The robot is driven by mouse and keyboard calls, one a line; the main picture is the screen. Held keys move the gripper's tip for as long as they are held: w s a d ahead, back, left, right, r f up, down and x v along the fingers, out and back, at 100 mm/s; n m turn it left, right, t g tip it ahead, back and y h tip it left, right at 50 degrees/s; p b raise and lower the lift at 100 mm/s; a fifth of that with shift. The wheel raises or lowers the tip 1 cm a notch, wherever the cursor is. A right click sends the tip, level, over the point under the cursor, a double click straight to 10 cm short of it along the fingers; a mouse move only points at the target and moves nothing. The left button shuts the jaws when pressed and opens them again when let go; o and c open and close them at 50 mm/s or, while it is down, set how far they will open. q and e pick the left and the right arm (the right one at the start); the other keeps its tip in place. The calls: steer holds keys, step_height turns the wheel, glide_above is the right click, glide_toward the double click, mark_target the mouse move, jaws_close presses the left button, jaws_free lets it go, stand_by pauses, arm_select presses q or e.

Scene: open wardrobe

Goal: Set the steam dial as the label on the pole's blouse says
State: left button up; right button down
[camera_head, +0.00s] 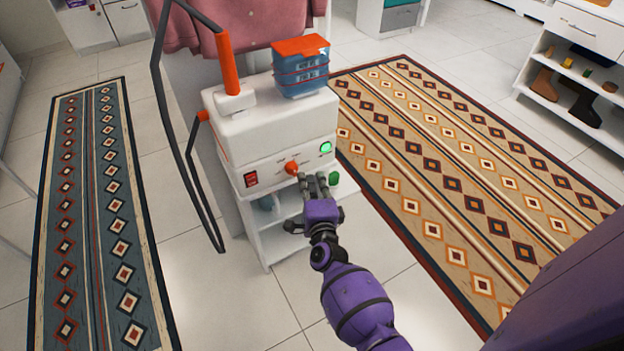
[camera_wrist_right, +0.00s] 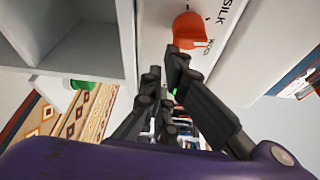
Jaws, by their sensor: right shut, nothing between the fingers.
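The white steamer (camera_head: 270,125) stands on a white shelf unit and carries an orange steam dial (camera_head: 291,167) on its front. The right wrist view shows the dial (camera_wrist_right: 187,28) close up, with a white pointer mark at its lower right. The word SILK and a partly hidden word, apparently wool, are printed beside it. A pink blouse (camera_head: 255,22) hangs behind the steamer; its label is not readable here. My right gripper (camera_head: 312,180) is shut and empty, just in front of and below the dial. In the wrist view its fingertips (camera_wrist_right: 164,66) appear apart from the dial.
A red switch (camera_head: 251,179) and green light (camera_head: 325,147) flank the dial. Patterned rugs (camera_head: 450,160) lie on the floor.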

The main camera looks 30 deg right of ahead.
arm_select(q)
steer(key=shift+w+r+p, duration=0.25)
steer(key=shift+p, duration=0.05)
arm_select(e)
steer(key=shift+a+f+m+g, duration=0.2)
steer(key=shift+f+m+g, duration=0.1)
steer(key=shift+m, duration=0.5)
arm_select(q)
steer(key=shift+w+r+p, duration=0.1)
steer(key=shift+r+p, duration=0.2)
arm_select(e)
steer(key=shift+a+f+m+g+y, duration=0.3)
steer(key=shift+a+m+y, duration=0.15)
steer(key=shift+m, duration=0.55)
arm_select(q)
steer(key=shift+d+r, duration=0.1)
arm_select(e)
steer(key=shift+a+f, duration=0.15)
stand_by(1.2)
